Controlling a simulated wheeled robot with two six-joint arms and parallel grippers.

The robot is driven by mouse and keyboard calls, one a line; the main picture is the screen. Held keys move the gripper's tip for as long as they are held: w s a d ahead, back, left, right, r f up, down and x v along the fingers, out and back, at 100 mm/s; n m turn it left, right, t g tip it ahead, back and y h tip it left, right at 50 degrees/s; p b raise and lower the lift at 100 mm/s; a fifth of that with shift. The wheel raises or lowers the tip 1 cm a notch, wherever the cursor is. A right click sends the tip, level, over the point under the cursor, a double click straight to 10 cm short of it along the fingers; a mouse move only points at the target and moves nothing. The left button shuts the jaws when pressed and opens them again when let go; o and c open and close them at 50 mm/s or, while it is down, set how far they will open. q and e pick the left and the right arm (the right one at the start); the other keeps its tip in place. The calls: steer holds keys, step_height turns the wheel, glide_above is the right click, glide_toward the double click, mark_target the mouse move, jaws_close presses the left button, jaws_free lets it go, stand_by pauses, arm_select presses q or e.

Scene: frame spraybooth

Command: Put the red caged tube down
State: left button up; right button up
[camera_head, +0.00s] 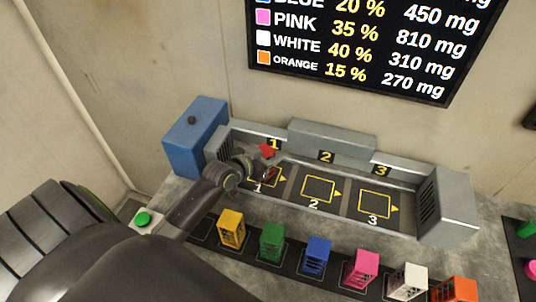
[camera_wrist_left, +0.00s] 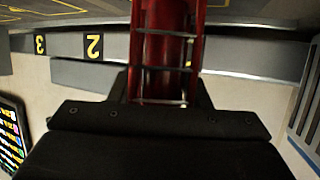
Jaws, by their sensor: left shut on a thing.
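The red caged tube (camera_wrist_left: 165,50) fills the top middle of the left wrist view, with thin metal cage bars around it. My left gripper (camera_head: 262,168) is shut on it; the black gripper body shows below the tube in the wrist view. In the head view only a bit of red (camera_head: 266,152) shows beside the gripper, at station 1 of the grey booth (camera_head: 335,172). The arm and gripper hide much of that station. I cannot tell whether the tube touches the booth floor. My right gripper is not in view.
Stations 2 (camera_head: 318,189) and 3 (camera_head: 375,204) are empty. In front stand yellow (camera_head: 231,229), green (camera_head: 271,242), blue (camera_head: 317,256), pink (camera_head: 361,269), white (camera_head: 408,282) and orange (camera_head: 455,290) caged tubes. A blue box (camera_head: 194,132) adjoins the booth's left end. A green button (camera_head: 143,218) lies left.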

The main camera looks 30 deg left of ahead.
arm_select(q)
steer(key=shift+f, duration=0.15)
steer(key=o, duration=1.1)
steer(key=shift+o, duration=0.2)
steer(key=shift+s+r, duration=0.1)
steer(key=shift+r, duration=0.1)
steer(key=v, duration=1.1)
steer(key=shift+s+r, duration=0.2)
steer(key=shift+s, duration=0.15)
